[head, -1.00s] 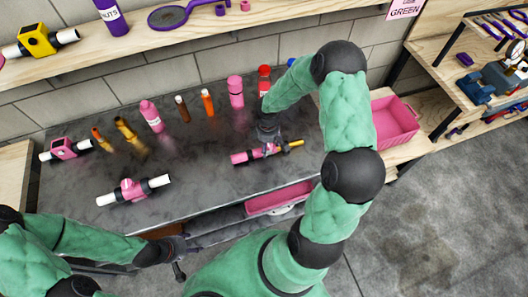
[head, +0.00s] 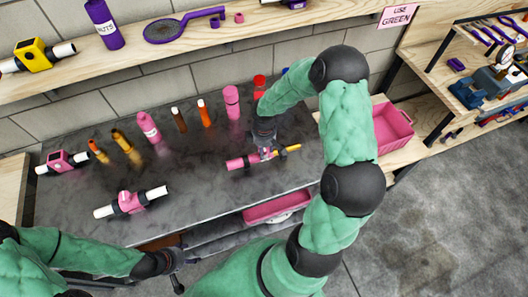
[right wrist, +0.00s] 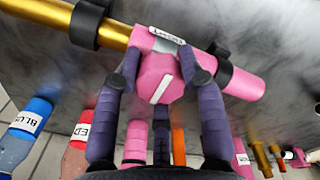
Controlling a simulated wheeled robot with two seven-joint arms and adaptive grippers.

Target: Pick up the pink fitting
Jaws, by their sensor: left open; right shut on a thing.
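The pink fitting (right wrist: 160,80) has a faceted pink body with a white bar on its face and a small white label. It joins a gold pipe and a pink pipe, and it also shows in the head view (head: 265,154), partly covered. My right gripper (right wrist: 163,72) is shut on the fitting, one finger on each side, reaching down from above at the dark counter. My left gripper (head: 172,261) is open and empty near the counter's front edge, away from the fitting; its fingertips are hard to make out.
Black clamps (right wrist: 86,22) hold the pipes. Two other pink fittings on white pipes (head: 131,202) (head: 62,160) sit left on the counter (head: 205,180). Bottles, including a pink one (head: 148,128), stand behind. Pink bins are at front (head: 277,208) and right (head: 392,128).

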